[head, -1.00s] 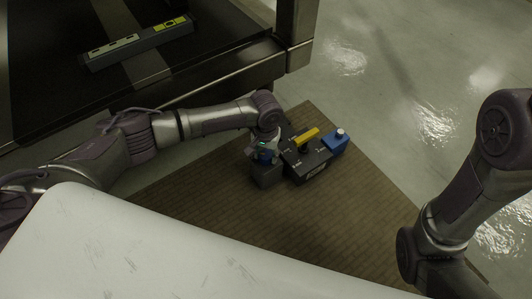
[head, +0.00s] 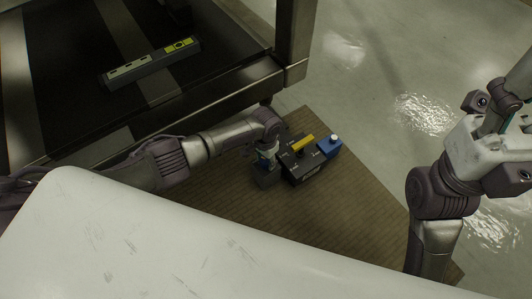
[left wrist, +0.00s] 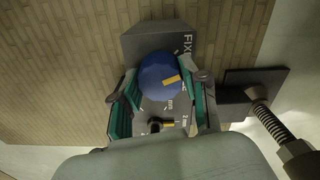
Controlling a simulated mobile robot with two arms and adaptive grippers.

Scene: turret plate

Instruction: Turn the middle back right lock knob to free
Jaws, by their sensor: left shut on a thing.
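A round blue knob (left wrist: 158,76) with a yellow mark on its lower right sits on a dark grey block (left wrist: 150,40) with white lettering, partly readable as "FIX". My left gripper (left wrist: 163,92) has its green-edged fingers on both sides of the knob and is shut on it. In the head view my left gripper (head: 265,160) points down over the block, left of the other units, and hides the knob.
Beside the block stand a dark unit with a yellow bar handle (head: 303,144) and a blue box (head: 328,149) with a white button. They are on a brown mat (head: 230,215). A dark metal frame (head: 240,92) with a grey bar (head: 150,65) lies behind. The floor right is clear.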

